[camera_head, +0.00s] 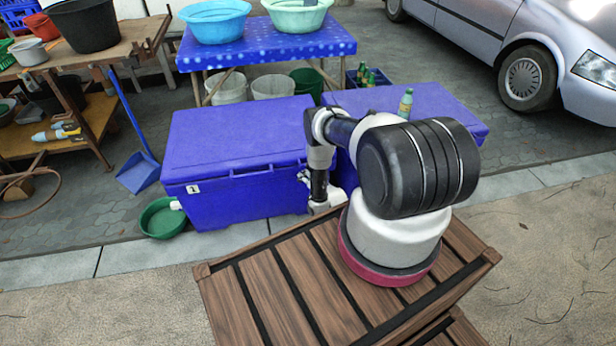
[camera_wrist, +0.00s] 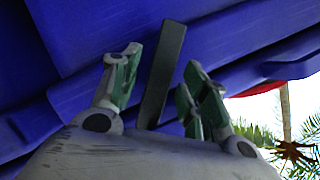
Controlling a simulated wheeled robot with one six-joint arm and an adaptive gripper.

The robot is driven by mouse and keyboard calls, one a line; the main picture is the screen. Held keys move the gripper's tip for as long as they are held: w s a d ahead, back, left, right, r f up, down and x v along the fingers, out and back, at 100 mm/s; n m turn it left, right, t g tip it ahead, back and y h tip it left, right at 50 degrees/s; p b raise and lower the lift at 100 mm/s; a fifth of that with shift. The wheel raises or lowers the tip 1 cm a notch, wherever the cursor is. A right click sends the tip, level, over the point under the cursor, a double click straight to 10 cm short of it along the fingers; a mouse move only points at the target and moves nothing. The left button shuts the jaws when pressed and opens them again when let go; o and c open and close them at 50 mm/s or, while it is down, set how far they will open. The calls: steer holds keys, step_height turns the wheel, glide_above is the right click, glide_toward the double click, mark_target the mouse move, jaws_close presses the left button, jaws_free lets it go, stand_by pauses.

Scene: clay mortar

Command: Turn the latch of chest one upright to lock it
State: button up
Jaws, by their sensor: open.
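Chest one (camera_head: 240,145) is a blue cooler with its lid down and a white "1" label on its front left. In the head view my gripper (camera_head: 304,178) is at the chest's front right end, and no latch can be made out there. In the wrist view my gripper (camera_wrist: 162,60) is open, its green-padded fingers on either side of a dark grey bar, the latch (camera_wrist: 163,75). The latch stands steep in the picture, at a slant to the blue chest edges (camera_wrist: 90,85). Its lower end is hidden behind my gripper. I cannot tell whether a finger touches it.
A second blue chest (camera_head: 440,105) with a bottle (camera_head: 406,103) on it stands close on the right. A green basin (camera_head: 162,218) and blue dustpan (camera_head: 138,173) are left of chest one. A table with basins (camera_head: 213,20) is behind. Paving in front is clear.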

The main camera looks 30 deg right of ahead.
jaws_close()
steer(key=shift+n, duration=0.3)
steer(key=shift+n+g+h, duration=0.9)
steer(key=shift+n+h, duration=0.8)
steer(key=shift+n, duration=0.7)
jaws_free()
steer(key=shift+a, duration=0.1)
